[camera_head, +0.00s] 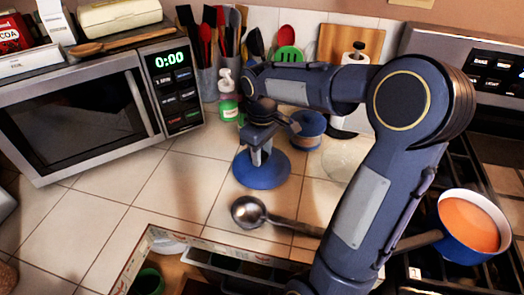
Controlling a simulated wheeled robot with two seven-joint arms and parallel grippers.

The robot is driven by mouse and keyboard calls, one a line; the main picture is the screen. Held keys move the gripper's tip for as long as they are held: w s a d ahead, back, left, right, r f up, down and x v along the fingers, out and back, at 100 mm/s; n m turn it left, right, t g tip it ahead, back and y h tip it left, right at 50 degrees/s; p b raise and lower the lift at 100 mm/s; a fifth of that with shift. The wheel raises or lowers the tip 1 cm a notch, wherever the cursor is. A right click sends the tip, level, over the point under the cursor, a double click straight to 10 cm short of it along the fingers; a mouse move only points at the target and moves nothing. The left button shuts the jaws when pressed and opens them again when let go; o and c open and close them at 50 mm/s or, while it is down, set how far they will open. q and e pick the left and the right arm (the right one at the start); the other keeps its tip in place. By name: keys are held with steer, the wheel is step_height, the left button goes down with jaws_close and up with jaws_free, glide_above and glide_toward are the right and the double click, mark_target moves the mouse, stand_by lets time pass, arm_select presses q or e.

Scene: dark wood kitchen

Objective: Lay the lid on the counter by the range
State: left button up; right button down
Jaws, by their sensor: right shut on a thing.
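The lid (262,174) is a round blue disc over the tiled counter, left of the range. My right gripper (260,150) is above its middle and shut on it; the fingers hide the grip point. I cannot tell whether the lid's underside touches the tiles. The counter (140,200) has pale square tiles. The range (452,160) is at the right, partly behind my right arm. My left gripper is not in view.
A metal ladle (250,211) lies in front of the lid. A blue pot with orange contents (468,225) stands on the range. A green-labelled bottle (228,97) and a blue container (308,128) stand behind. A microwave (95,108) is at left. An open drawer (135,262) is below.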

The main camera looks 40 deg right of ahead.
steer(key=c, duration=1)
jaws_free()
steer(key=shift+r, duration=0.45)
step_height(320, 180, up, 11)
steer(key=p, duration=0.2)
steer(key=s+a+f+m+t+y, duration=0.1)
steer(key=s+a+f+t, duration=0.1)
steer(key=s+a+f, duration=0.1)
steer(key=s+a+f+m+t+y, duration=0.1)
steer(key=s+a+f+m, duration=0.1)
steer(key=s+a, duration=0.3)
steer(key=s+a+f+m+t+y, duration=0.1)
steer(key=s+a+f+m+t, duration=0.1)
steer(key=s, duration=0.6)
steer(key=shift+s+a+f+t+y, duration=0.2)
steer(key=shift+a+f, duration=0.25)
steer(key=shift+a, duration=0.15)
steer(key=shift+s+a+f+t+y, duration=0.1)
steer(key=shift+s+a+f+y, duration=0.1)
steer(key=shift+a+f, duration=0.3)
steer(key=shift+a+r, duration=0.1)
